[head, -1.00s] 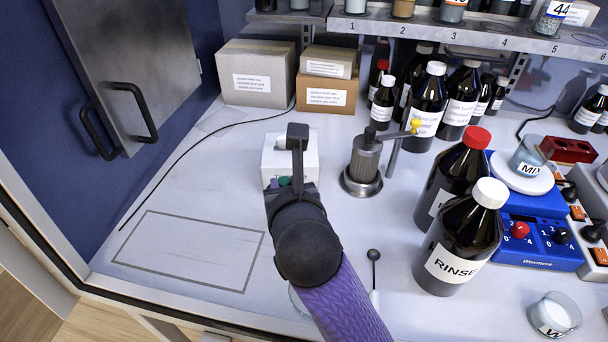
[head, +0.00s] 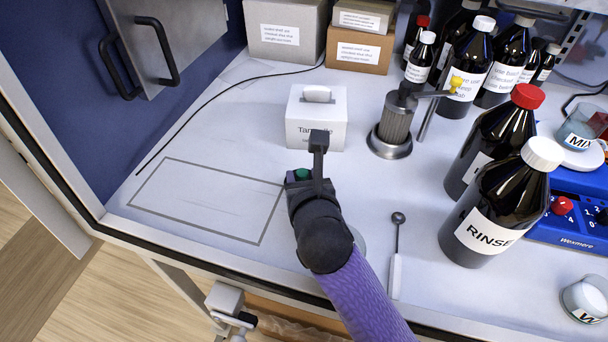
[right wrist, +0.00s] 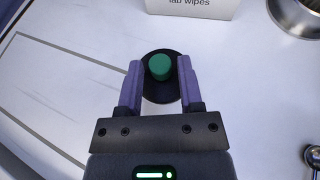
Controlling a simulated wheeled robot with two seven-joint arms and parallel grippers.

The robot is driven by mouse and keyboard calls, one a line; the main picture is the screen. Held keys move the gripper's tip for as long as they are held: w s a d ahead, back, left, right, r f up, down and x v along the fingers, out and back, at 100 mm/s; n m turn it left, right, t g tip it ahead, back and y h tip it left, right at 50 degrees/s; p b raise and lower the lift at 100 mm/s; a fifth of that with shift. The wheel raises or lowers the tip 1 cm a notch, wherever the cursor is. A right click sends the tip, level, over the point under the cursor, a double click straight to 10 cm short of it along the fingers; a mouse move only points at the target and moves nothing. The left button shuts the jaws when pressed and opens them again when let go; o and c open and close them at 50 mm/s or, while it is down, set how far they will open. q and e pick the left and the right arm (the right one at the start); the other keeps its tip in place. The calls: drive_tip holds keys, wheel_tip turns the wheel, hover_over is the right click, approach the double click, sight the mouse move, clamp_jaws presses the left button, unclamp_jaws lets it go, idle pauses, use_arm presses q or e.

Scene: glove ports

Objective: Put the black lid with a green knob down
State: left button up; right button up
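The black lid (right wrist: 160,93) with its green knob (right wrist: 160,67) is below my right gripper (right wrist: 160,64) in the right wrist view. The purple fingers stand on either side of the knob, with thin dark gaps visible between, so the gripper looks open around it. The fingers cover the lid's side edges. In the head view the green knob (head: 302,174) shows just left of my right gripper (head: 306,172), in front of the wipes box; most of the lid is hidden there. The frames do not clearly show whether the lid touches the bench. My left gripper is out of view.
A white wipes box (head: 316,125) stands just behind. An empty outlined rectangle (head: 262,240) lies on the bench to the left. A metal grinder (head: 395,125), a spoon (head: 397,245) and the RINSE bottle (head: 490,215) are to the right. The bench's front edge is close.

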drive_tip(key=shift+o, duration=0.8)
drive_tip(key=shift+r, duration=0.1)
drive_tip(key=p+v, duration=0.5)
drive_tip(key=v, duration=0.2)
drive_tip(key=shift+s+r+p, duration=0.15)
drive_tip(key=shift+r+p, duration=0.1)
drive_tip(key=shift+p, duration=0.1)
drive_tip(key=shift+s, duration=0.1)
drive_tip(key=shift+f, duration=0.15)
